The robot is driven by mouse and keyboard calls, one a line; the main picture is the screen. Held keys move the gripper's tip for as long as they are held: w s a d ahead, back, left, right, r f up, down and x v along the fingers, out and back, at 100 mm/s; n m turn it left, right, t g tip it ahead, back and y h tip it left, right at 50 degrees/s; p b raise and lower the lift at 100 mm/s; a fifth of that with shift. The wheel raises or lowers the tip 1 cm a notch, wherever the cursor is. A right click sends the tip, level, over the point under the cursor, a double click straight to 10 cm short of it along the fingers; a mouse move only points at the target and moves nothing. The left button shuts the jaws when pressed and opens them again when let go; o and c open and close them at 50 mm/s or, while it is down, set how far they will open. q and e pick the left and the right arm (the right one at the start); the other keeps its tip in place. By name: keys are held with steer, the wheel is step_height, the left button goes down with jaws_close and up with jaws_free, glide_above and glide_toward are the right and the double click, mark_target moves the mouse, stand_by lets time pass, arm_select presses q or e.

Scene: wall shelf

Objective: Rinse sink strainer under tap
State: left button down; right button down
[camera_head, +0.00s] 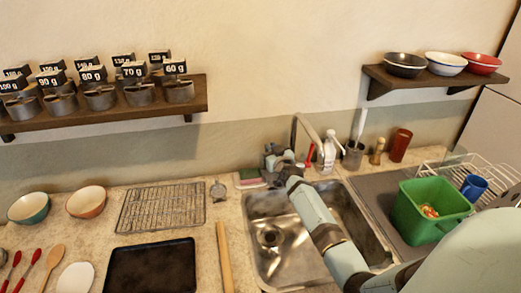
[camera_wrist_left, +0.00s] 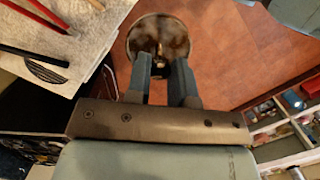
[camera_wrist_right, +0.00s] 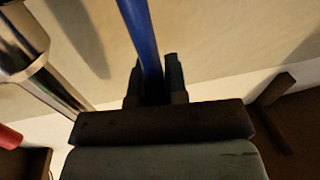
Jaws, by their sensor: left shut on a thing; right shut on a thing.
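My left gripper (camera_wrist_left: 161,85) is shut on a round metallic piece, which looks like the sink strainer (camera_wrist_left: 158,32). It is held over a reddish-brown floor and does not show in the head view. My right gripper (camera_head: 280,163) is at the back left of the sink (camera_head: 295,223), beside the tap (camera_head: 312,132). In the right wrist view its fingers (camera_wrist_right: 153,80) are shut on a blue bar (camera_wrist_right: 138,30), seemingly the tap's blue lever. The red lever (camera_head: 309,153) is right of it. I see no water stream.
A green tub (camera_head: 425,212) and a white dish rack (camera_head: 490,175) stand right of the sink. A black tray (camera_head: 150,266), wire rack (camera_head: 160,206) and bowls (camera_head: 87,200) lie left. A soap bottle (camera_head: 329,150) and a grey cup (camera_head: 352,156) stand near the tap.

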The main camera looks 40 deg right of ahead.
arm_select(q)
step_height(320, 180, down, 4)
steer(key=b, duration=0.4)
steer(key=shift+f, duration=0.2)
arm_select(e)
steer(key=shift+s+a+f+t, duration=0.2)
steer(key=shift+s+f+t, duration=0.2)
steer(key=shift+t, duration=0.2)
arm_select(q)
steer(key=shift+f+b, duration=0.6)
steer(key=shift+f, duration=0.05)
arm_select(e)
steer(key=shift+s+a+r+t+h, duration=0.2)
steer(key=shift+s+r+t+h, duration=0.1)
steer(key=shift+s+r+t, duration=0.1)
arm_select(q)
steer(key=shift+r, duration=0.1)
arm_select(e)
steer(key=c, duration=1.1)
jaws_free()
steer(key=shift+c, duration=0.2)
arm_select(q)
steer(key=shift+f, duration=0.35)
arm_select(e)
steer(key=v, duration=1.2)
